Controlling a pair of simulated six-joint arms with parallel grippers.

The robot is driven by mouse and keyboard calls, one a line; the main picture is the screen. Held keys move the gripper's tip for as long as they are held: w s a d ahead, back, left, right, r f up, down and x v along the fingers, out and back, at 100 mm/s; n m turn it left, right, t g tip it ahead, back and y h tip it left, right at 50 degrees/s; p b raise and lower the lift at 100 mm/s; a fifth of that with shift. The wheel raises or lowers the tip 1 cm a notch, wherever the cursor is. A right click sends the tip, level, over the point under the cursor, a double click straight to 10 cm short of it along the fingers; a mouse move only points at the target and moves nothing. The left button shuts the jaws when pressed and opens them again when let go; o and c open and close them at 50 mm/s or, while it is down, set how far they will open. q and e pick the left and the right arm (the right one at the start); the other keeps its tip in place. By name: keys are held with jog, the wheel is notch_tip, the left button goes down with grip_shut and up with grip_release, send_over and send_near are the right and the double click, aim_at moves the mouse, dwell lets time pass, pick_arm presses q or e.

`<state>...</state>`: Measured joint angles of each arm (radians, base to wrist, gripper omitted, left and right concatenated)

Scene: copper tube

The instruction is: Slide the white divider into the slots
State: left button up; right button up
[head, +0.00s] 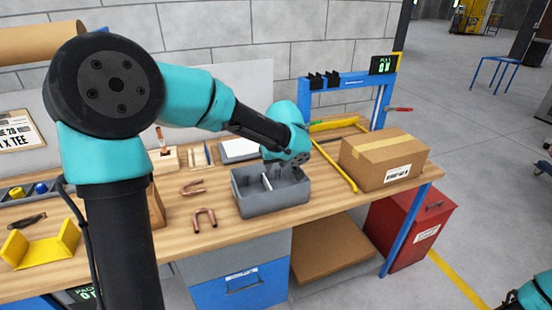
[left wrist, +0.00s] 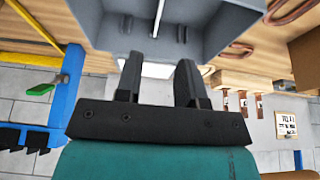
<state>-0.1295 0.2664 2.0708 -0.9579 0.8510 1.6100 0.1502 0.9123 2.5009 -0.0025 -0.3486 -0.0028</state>
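The grey box (head: 255,205) stands near the front edge of the bench. A thin white divider (head: 267,181) shows inside it, near the middle; it also appears as a pale strip in the left wrist view (left wrist: 158,18). I cannot tell whether the divider is seated in slots. My left gripper (left wrist: 158,65) is open and appears empty, its two black fingers apart. In the head view it hangs at the box's right back part, with its fingers partly hidden. My right gripper is out of view.
A cardboard box (head: 385,162) stands right of the grey box. Copper U-tubes (head: 205,218) lie to its left. A white flat item (head: 238,150) is behind it. A blue frame (head: 345,84) and yellow bars (head: 335,165) are at the back right.

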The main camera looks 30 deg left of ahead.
pick_arm(q)
jog(key=shift+v, duration=1.1)
jog(key=shift+f, duration=0.1)
